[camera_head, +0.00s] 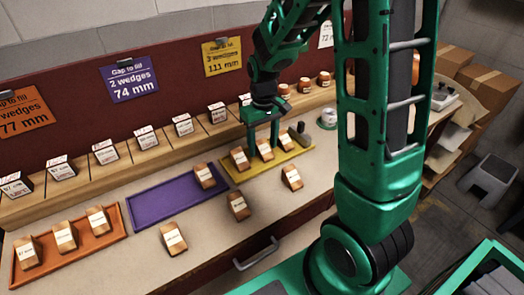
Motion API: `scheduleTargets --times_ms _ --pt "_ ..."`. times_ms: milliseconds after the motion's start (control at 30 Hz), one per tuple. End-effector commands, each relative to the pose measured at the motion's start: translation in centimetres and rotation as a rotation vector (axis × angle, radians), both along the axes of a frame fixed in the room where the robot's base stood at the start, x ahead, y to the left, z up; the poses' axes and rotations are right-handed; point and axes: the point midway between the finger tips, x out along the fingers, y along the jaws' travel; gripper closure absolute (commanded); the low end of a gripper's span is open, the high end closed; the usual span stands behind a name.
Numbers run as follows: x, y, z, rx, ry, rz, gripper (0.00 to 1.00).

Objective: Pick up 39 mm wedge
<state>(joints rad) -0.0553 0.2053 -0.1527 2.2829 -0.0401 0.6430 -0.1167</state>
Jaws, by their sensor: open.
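Several small brown wedges with white labels stand on the bench. The labels are too small to read, so I cannot tell which is the 39 mm wedge. Three loose wedges stand in front of the trays: one at left (174,239), one in the middle (238,206) and one at right (292,178). My gripper (263,143) is open and points down over the yellow tray (241,178). A wedge in that tray (264,151) is close in front of the fingers; I cannot tell whether it is between them. Two more wedges there flank it (240,159) (285,141).
The purple tray (165,205) holds one wedge (204,176). The orange tray (80,255) holds three wedges. A wooden ledge (130,155) with label cards runs behind. Dark cylinders (299,134) stand at the yellow tray's right end. Bench space in front is mostly clear.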

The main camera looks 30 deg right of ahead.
Motion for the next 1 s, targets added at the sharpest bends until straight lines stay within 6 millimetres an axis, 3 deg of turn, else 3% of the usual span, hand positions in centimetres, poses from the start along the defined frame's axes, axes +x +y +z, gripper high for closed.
scheduleTargets --times_ms 100,367,533,567,1000 --pt "-0.01 0.0 -0.94 0.0 0.001 0.0 0.47" --pt "0.01 0.0 -1.06 0.0 0.0 0.0 0.49" --pt "0.02 0.0 -1.04 0.0 0.0 0.0 0.9" --pt "0.01 0.0 -1.04 0.0 0.0 0.0 0.91" --pt "0.06 0.0 -0.19 0.0 -0.002 0.0 0.92"
